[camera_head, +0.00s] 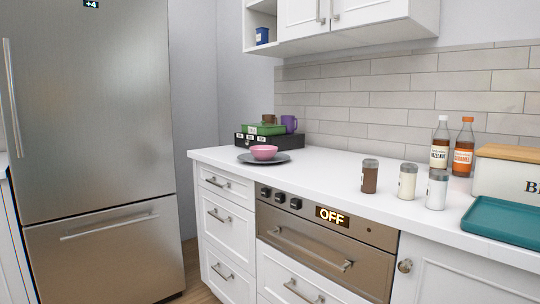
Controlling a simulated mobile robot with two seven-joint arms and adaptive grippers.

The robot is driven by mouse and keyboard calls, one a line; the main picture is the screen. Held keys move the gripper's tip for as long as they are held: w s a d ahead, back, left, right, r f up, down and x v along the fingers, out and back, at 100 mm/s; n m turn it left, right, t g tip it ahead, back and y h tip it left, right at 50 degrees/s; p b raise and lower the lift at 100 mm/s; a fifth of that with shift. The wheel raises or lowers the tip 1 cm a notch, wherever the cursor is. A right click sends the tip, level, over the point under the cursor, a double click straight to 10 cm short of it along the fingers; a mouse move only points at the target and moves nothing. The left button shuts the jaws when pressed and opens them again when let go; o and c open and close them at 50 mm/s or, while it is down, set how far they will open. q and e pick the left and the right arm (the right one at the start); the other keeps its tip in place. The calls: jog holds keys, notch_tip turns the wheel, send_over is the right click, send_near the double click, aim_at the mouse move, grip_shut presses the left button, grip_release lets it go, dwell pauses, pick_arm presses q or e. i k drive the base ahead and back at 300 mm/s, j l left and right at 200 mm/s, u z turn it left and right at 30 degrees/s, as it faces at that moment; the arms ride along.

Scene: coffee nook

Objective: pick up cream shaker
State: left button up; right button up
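Three small shakers with grey lids stand upright in a row on the white counter (315,172). The middle one has pale cream contents and looks like the cream shaker (407,182). A brown-filled shaker (369,177) stands to its left. A whiter shaker (437,190) stands close to its right and a little nearer to me. The labels are too small to read. Neither of my grippers is in view.
Two syrup bottles (440,146) (463,150) stand behind the shakers. A bread box (507,174) and a teal tray (505,220) are at the right. A pink bowl (264,152) sits on a dark plate (246,159) at the left. The counter between is clear.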

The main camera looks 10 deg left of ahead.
aim_at(408, 170)
jog(key=i+j+z, duration=0.1)
jog(key=z, duration=0.3)
jog(key=j+z, duration=0.2)
jog(key=z, duration=0.2)
jog(key=i+j+z, duration=0.1)
jog(key=z, duration=0.35)
jog(key=j+z, duration=0.45)
jog(key=j, duration=0.7)
